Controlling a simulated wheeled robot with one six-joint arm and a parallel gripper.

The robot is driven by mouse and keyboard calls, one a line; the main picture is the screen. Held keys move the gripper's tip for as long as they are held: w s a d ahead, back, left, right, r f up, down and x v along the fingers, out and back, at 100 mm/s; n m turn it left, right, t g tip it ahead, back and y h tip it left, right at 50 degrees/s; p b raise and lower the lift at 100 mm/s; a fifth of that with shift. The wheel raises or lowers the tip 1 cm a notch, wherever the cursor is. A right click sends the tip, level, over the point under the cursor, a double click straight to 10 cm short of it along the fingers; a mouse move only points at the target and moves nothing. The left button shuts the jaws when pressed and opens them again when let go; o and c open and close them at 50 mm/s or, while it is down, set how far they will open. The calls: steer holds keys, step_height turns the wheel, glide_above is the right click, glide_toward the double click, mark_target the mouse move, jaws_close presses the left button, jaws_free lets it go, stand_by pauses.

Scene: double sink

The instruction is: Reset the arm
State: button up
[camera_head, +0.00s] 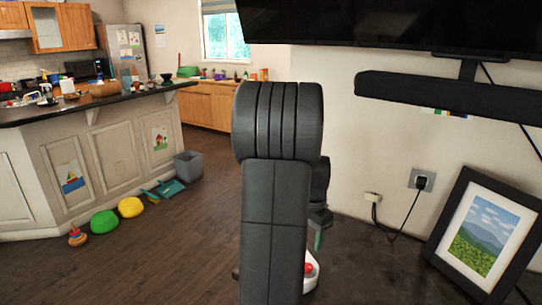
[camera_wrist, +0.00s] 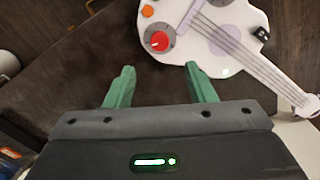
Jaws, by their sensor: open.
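My arm stands upright in the middle of the head view and hides much of what is behind it. My gripper (camera_wrist: 160,88) shows in the wrist view with its two green fingers spread wide apart and nothing between them. A green finger also shows in the head view (camera_head: 319,238), low and right of my arm. A white toy guitar (camera_wrist: 215,35) with a red knob lies on a dark brown surface, just beyond the fingertips and apart from them. A small white and red part of it shows beside my arm in the head view (camera_head: 311,270).
A framed landscape picture (camera_head: 485,235) leans at the right. A black soundbar (camera_head: 450,98) and a television (camera_head: 400,22) are on the wall above. A kitchen counter (camera_head: 95,103) stands at the left, with green (camera_head: 104,222) and yellow (camera_head: 130,207) objects on the floor. Open floor lies between.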

step_height(320, 180, down, 10)
steer(key=shift+f, duration=0.2)
stand_by(0.4)
